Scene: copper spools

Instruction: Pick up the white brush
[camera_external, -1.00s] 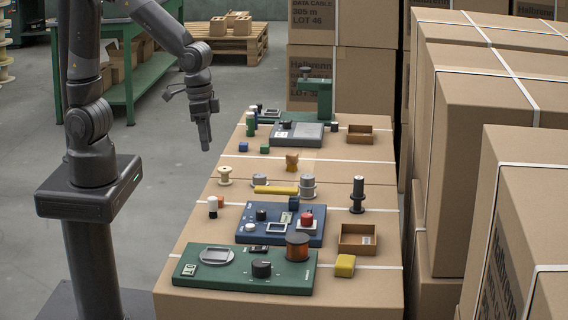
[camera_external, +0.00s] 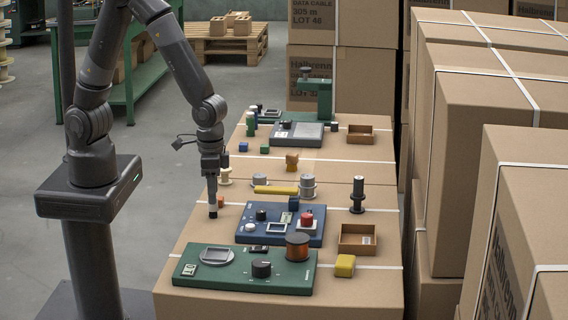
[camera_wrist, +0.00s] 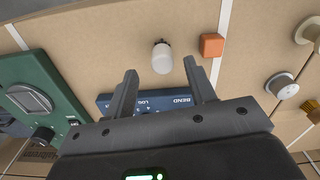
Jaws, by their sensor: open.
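A small white upright piece, which I take for the white brush (camera_wrist: 161,58), stands on the cardboard top in the wrist view. In the external view only a little of the white brush (camera_external: 213,208) shows below my gripper (camera_external: 212,192), with a dark part at its bottom. In the wrist view my gripper (camera_wrist: 160,67) is open and points down, and the brush appears in line with the gap between its two fingertips. I cannot tell whether the fingers reach down around it.
An orange block (camera_wrist: 212,45) stands close beside the brush. A blue panel (camera_external: 258,230) and a green panel (camera_external: 215,278) lie nearby. Tall cartons (camera_external: 500,90) stand at the right.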

